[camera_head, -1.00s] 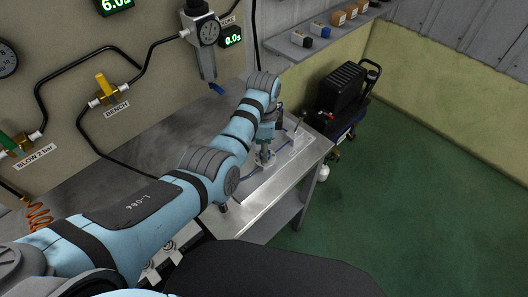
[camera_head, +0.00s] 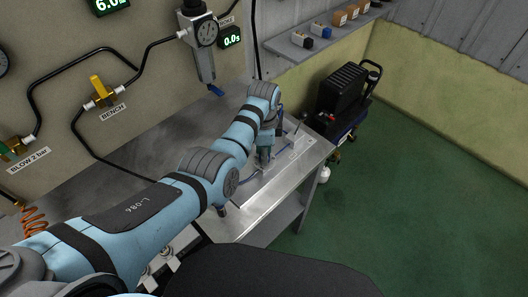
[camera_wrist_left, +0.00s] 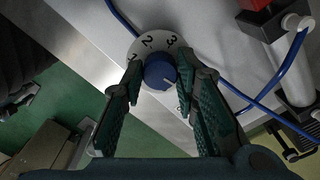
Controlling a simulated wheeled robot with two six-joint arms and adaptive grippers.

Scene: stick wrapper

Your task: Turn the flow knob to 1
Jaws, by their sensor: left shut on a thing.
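The flow knob (camera_wrist_left: 160,73) is a small blue round knob on a white dial plate (camera_wrist_left: 150,44) with the digits 1, 2 and 3 showing along its far edge. A pale pointer mark on the knob faces down and to the right in the left wrist view, away from the digits. My left gripper (camera_wrist_left: 160,82) has its green fingers on either side of the knob and is shut on it. In the head view my left gripper (camera_head: 264,158) is low over the right end of the metal bench and hides the knob. My right gripper is not in view.
The metal bench (camera_head: 255,207) ends in an edge near the gripper. Blue tubing (camera_wrist_left: 268,90) and a metal cylinder (camera_wrist_left: 290,72) lie to the right in the left wrist view. A black machine (camera_head: 340,92) stands beyond the bench, with open green floor to the right.

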